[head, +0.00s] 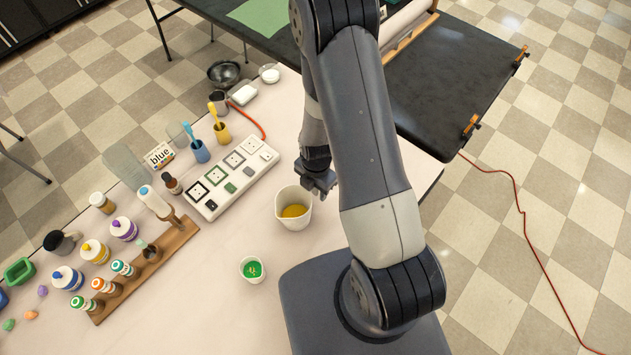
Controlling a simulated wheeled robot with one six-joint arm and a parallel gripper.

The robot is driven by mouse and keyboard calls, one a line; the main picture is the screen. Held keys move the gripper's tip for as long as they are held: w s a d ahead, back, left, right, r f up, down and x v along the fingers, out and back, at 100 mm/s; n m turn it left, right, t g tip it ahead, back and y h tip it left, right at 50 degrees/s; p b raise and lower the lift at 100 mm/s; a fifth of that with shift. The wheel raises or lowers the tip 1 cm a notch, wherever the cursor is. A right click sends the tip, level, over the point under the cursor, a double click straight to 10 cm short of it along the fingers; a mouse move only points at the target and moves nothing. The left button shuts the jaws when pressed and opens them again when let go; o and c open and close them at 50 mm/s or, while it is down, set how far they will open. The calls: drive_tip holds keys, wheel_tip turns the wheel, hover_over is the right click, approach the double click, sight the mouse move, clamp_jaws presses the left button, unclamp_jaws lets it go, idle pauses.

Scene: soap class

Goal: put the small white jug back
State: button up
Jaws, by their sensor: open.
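A small white jug (293,218) with yellow liquid inside stands upright on the pale table (225,315), right of its middle. My gripper (322,187) is open, at the jug's upper right rim in the picture. I cannot tell whether a finger touches the jug or whether its handle lies between the jaws. The fingers are small and dark here, and my arm hides the table to the right of them.
A small white cup (252,275) with green contents stands in front of the jug. A wooden rack (150,270) with several bottles stands farther left. Some bare table lies around the jug.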

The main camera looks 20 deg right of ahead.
wheel_tip(320, 180, up, 12)
drive_tip(key=shift+d+r+b, duration=0.15)
drive_tip(key=shift+b, duration=0.7)
drive_tip(key=shift+o, duration=0.6)
